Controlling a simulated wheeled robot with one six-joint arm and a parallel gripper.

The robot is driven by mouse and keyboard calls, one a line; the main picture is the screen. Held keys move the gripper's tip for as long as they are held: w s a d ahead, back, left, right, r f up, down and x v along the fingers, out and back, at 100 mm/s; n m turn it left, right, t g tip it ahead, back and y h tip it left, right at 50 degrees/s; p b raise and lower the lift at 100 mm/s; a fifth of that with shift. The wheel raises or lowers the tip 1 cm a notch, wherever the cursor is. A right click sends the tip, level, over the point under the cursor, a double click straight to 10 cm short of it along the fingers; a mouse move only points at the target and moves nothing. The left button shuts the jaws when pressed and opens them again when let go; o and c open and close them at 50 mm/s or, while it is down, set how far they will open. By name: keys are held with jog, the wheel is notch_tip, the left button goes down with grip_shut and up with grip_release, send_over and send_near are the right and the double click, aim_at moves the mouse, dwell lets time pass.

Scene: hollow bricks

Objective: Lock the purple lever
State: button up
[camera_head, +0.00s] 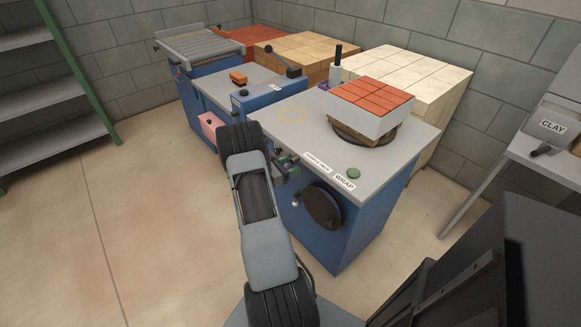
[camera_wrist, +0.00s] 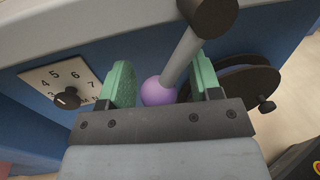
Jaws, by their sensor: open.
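The purple lever shows in the wrist view as a grey rod (camera_wrist: 184,58) with a purple ball (camera_wrist: 158,91) at its lower end and a dark round hub (camera_wrist: 207,15) at its upper end. It is on the front of a blue cabinet (camera_head: 348,231). My gripper (camera_wrist: 161,66) is open, with one green finger on each side of the ball. The right finger is close to the rod; I cannot tell whether it touches. In the head view my gripper (camera_head: 288,168) is at the cabinet's front left corner, and the lever is mostly hidden there.
A numbered dial (camera_wrist: 66,97) is left of my gripper; a dark handwheel (camera_head: 323,205) is to its right. On the cabinet top are a wrapped brick stack (camera_head: 366,112) and a green button (camera_head: 353,171). A bench with a CLAY box (camera_head: 550,125) stands right. Floor at left is clear.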

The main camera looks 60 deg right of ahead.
jog(key=shift+c, duration=0.5)
grip_shut()
